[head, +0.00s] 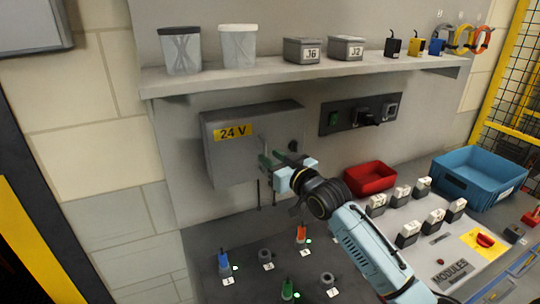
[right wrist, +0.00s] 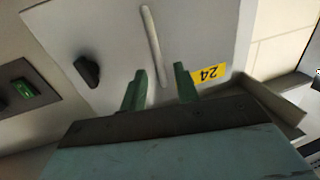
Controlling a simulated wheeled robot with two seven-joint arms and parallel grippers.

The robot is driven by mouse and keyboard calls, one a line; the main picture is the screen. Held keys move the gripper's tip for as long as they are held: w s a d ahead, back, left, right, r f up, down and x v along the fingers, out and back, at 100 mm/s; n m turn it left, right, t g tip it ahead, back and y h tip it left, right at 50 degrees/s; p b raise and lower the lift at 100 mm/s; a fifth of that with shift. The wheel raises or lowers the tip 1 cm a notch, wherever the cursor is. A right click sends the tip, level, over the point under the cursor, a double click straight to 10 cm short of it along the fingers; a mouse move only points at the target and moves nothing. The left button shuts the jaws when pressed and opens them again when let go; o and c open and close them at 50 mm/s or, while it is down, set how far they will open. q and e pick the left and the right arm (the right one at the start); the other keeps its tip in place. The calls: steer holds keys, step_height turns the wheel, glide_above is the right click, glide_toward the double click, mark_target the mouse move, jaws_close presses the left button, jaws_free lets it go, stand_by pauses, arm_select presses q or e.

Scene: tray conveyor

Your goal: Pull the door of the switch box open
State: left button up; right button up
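The grey switch box (head: 228,163) with a yellow 24 V label (head: 233,131) is mounted on the wall under the shelf. Its door looks shut. In the right wrist view the door (right wrist: 110,25) shows a pale bar handle (right wrist: 152,40), a dark knob (right wrist: 87,70) and the label (right wrist: 210,73). My right gripper (head: 268,164) is in front of the door's right part. Its green fingers (right wrist: 161,84) are apart, with the lower end of the handle lined up between them; I cannot tell whether they touch the door. My left gripper is not in view.
The shelf (head: 270,75) above holds tubs, grey boxes and small devices. A black socket panel (head: 360,114) is right of the box. Below are bench pegs (head: 302,235), a red bin (head: 370,179), a blue crate (head: 481,178) and a module panel (head: 440,238).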

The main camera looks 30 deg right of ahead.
steer(key=shift+w+a, duration=0.15)
steer(key=shift+w, duration=0.55)
steer(key=shift+c, duration=0.3)
jaws_close()
